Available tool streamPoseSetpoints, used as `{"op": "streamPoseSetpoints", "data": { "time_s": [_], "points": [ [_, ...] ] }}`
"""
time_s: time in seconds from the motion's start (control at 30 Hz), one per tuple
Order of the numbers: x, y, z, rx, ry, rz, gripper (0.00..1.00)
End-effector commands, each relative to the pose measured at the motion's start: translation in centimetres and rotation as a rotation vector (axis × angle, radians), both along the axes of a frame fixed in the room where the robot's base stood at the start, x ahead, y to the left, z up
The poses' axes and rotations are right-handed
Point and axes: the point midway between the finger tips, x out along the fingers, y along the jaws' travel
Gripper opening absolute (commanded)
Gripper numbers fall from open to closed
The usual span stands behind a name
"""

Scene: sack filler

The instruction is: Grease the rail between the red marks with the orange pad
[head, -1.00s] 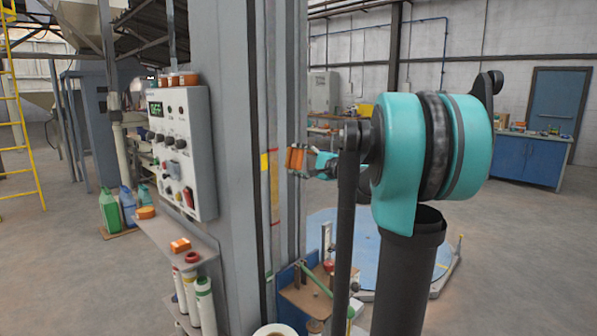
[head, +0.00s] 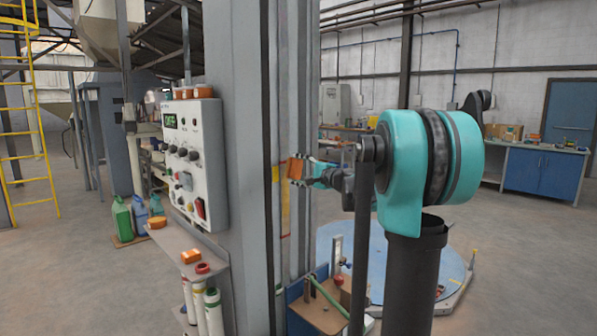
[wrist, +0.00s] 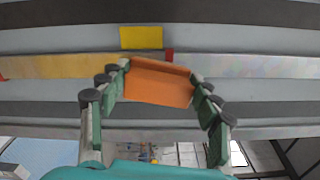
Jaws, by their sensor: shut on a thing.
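My gripper (head: 299,170) is shut on the orange pad (wrist: 158,82), whose broad face shows between the fingers in the wrist view. The pad also shows in the head view (head: 294,168). It is at the rail (wrist: 255,66), close to the upper red mark (wrist: 169,54); I cannot tell whether it touches the rail. The other red mark (wrist: 3,78) is at the left edge of the wrist view and lower down in the head view (head: 285,237). The rail stretch between the marks looks amber-yellow (wrist: 70,66); beyond the upper mark it is bare grey. The pad hides part of the rail.
A yellow label (wrist: 141,37) sits beside the upper mark. The grey column carries a control panel (head: 196,165) and a shelf (head: 180,245) with an orange block and tubes. A brown platform (head: 318,312) stands below, near a blue round plate (head: 400,250).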

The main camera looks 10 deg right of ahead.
Motion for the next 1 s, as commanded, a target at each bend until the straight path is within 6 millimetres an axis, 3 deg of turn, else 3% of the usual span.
{"op": "streamPoseSetpoints", "data": {
  "time_s": [1.0],
  "points": [
    [0.83,0.60,0.01,0.000,0.000,0.000,0.40]
  ]
}}
